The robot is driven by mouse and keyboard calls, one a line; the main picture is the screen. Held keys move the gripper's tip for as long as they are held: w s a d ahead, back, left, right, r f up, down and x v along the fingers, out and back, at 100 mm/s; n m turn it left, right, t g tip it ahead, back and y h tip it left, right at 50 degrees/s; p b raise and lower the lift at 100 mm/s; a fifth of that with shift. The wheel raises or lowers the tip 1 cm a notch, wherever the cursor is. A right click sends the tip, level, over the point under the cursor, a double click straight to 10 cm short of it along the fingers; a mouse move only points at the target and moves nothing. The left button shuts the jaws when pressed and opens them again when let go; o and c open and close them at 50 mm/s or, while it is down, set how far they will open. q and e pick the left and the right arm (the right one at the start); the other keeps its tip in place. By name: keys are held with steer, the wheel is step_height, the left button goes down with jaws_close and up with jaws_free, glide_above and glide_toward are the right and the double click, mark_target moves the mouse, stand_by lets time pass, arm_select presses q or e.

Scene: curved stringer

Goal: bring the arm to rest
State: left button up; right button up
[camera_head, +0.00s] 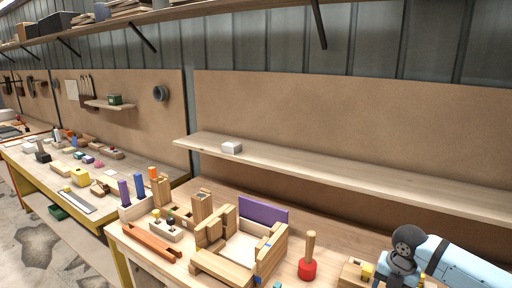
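My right arm (455,262) comes in from the lower right corner, light blue with a dark grey joint. It is low over the right end of the near workbench. The grey end of the arm, my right gripper (401,275), points down at the bottom edge of the picture. Its fingers cannot be made out, so I cannot tell if it is open or holds anything. My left arm and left gripper are not in view.
The near workbench (124,234) holds a wooden frame (217,262), a purple board (263,212), a red-based mallet (308,262) and wooden blocks. A wooden block with a yellow piece (367,271) stands beside the arm. A shelf (345,176) with a white box (231,147) runs above.

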steer(key=s+a+f+m+t+y, duration=0.2)
steer(key=s+a+f+m, duration=0.25)
steer(key=a+f, duration=0.3)
steer(key=s+a+f+m+t+y, duration=0.2)
steer(key=s+a+f+m+y, duration=0.15)
steer(key=a+f+m, duration=0.45)
steer(key=s+f+m+t+h, duration=0.1)
steer(key=s+m+t, duration=0.2)
steer(key=s+m, duration=0.3)
steer(key=s+d+f+m+t+h, duration=0.1)
steer(key=s+f+m+t, duration=0.1)
steer(key=s+m, duration=0.5)
steer(key=s+t, duration=0.1)
steer(key=s, duration=0.4)
steer(key=shift+f+h, duration=0.25)
steer(key=shift+h, duration=0.1)
